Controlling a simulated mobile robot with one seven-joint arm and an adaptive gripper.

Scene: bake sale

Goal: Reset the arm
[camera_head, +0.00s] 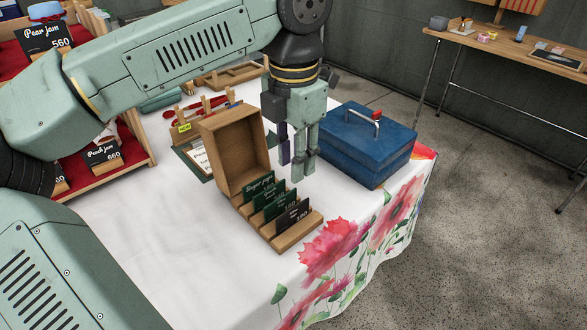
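My gripper (304,167) hangs down from my arm (190,42), which reaches across the upper part of the head view from the left. The fingers point down above the white tablecloth, between an open wooden box (222,150) and a blue metal box (366,148). I see the fingers nearly side-on, so the gap between them is unclear. A narrow dark purple piece shows beside the fingers; I cannot tell whether it is part of the gripper. I see nothing clearly held.
A slotted wooden holder with dark price cards (272,207) stands just below the gripper in the picture. A clipboard (197,156) lies behind the wooden box. A red-lined jam shelf (108,172) is at left. Another table (510,47) stands at upper right, with open floor before it.

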